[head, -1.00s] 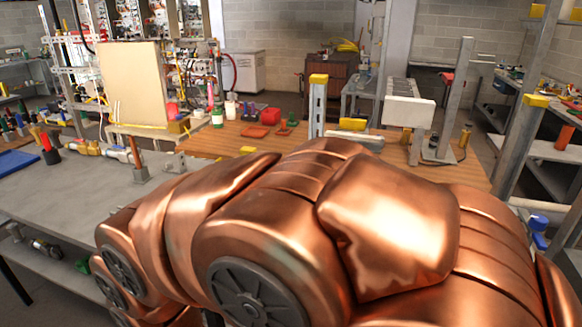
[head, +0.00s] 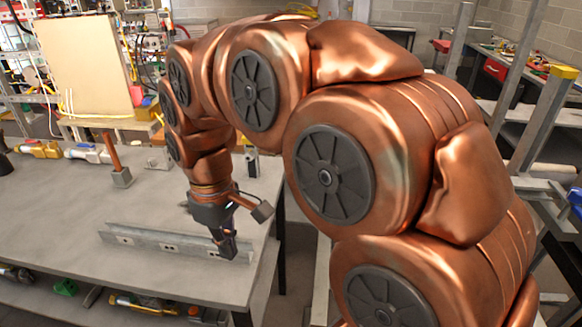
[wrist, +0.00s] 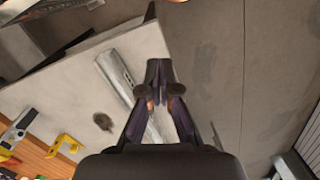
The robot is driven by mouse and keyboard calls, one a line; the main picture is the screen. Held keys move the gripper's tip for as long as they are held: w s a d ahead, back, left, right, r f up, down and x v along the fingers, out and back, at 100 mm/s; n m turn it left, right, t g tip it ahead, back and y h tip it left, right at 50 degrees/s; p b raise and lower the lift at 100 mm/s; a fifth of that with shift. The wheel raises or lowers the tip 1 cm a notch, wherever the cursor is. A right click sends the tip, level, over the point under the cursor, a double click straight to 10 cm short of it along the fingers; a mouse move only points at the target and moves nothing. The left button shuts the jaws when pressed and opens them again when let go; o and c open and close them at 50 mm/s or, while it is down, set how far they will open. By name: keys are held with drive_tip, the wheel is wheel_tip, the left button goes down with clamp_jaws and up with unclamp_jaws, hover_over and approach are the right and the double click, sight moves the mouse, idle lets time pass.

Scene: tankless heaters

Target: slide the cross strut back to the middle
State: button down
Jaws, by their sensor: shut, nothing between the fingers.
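The cross strut is a long grey metal channel with slots (head: 150,240). It lies on the grey table top near its front right corner in the head view. In the wrist view the strut (wrist: 114,70) runs diagonally, partly hidden behind my fingers. My gripper (head: 228,250) points down at the strut's right end, near the table's right edge. Its fingers (wrist: 160,75) are shut together with nothing between them. I cannot tell whether the fingertips touch the strut.
The grey table (head: 60,200) is clear to the left of the strut. A small block with an upright copper-coloured rod (head: 120,172) stands farther back. A beige panel (head: 85,65) stands behind, with brass and white fittings (head: 85,153) along the back. Beyond the right edge is open floor (wrist: 210,60).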

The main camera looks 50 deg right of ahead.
drive_tip(key=w+d+r+n, duration=0.2)
drive_tip(key=w+d+r, duration=0.4)
drive_tip(key=w+d, duration=0.5)
drive_tip(key=w+d+r+n+t, duration=0.1)
drive_tip(key=w+d+n, duration=0.1)
drive_tip(key=d, duration=1.3)
drive_tip(key=s+d+f+p, duration=0.2)
drive_tip(key=f+p, duration=0.3)
drive_tip(key=f, duration=0.4)
drive_tip(key=shift+s+f, duration=0.2)
drive_tip(key=shift+s, duration=0.45)
